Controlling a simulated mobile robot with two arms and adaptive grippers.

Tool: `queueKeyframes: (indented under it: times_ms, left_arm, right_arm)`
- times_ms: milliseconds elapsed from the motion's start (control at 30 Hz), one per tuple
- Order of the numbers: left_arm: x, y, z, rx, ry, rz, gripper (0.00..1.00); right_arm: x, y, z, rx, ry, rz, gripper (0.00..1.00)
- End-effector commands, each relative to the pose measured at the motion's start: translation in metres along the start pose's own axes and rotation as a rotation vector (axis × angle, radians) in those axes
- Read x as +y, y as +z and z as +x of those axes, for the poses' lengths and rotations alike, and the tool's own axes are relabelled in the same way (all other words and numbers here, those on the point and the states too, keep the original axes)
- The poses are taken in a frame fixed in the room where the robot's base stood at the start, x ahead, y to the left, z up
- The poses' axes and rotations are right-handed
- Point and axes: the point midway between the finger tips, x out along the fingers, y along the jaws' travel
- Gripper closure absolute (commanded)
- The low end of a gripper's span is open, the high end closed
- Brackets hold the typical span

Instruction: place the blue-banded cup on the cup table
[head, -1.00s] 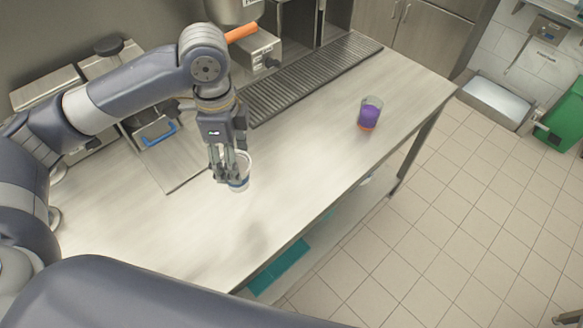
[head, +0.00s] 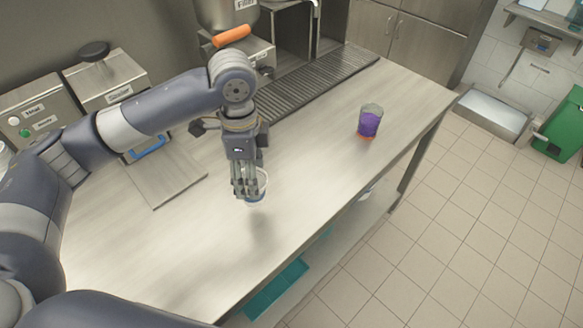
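The blue-banded cup (head: 259,193) is a pale cup, partly hidden behind the fingers of my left gripper (head: 246,192). A little blue shows near its base. The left gripper points down and its fingers are closed around the cup. The cup appears held above the worktop, with a soft shadow on the surface below it. My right gripper is not in view. I cannot tell from this view which surface is the cup table.
A cup with purple contents and an orange base (head: 369,121) stands on the long worktop (head: 330,165) to the right. A slotted drain grate (head: 318,82) runs along the back. Machines (head: 110,85) stand at the back left. Tiled floor (head: 440,230) is clear on the right.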

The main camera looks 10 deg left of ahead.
Motion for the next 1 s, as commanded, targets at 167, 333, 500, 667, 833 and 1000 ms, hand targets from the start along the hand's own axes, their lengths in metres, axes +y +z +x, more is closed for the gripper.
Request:
queueKeyframes:
  times_ms: [167,333,500,667,833,1000]
  left_arm:
    - [-0.025,-0.035,0.001,0.001,0.002,0.001,0.47]
    - [-0.047,-0.063,0.004,0.000,0.001,0.000,0.47]
    - [-0.061,-0.081,0.008,0.000,0.000,-0.001,0.47]
    - [-0.066,-0.087,0.011,-0.002,0.001,-0.001,0.47]
    - [-0.065,-0.086,0.033,-0.003,0.004,-0.001,0.47]
    - [-0.066,-0.087,0.045,-0.001,-0.001,-0.001,0.47]
  right_arm:
    - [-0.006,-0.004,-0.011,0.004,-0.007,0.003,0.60]
    - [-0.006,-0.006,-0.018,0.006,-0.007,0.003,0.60]
    - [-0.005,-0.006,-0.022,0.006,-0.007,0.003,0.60]
    - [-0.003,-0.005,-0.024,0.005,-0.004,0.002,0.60]
    - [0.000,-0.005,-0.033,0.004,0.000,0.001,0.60]
    - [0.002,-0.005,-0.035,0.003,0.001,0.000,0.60]
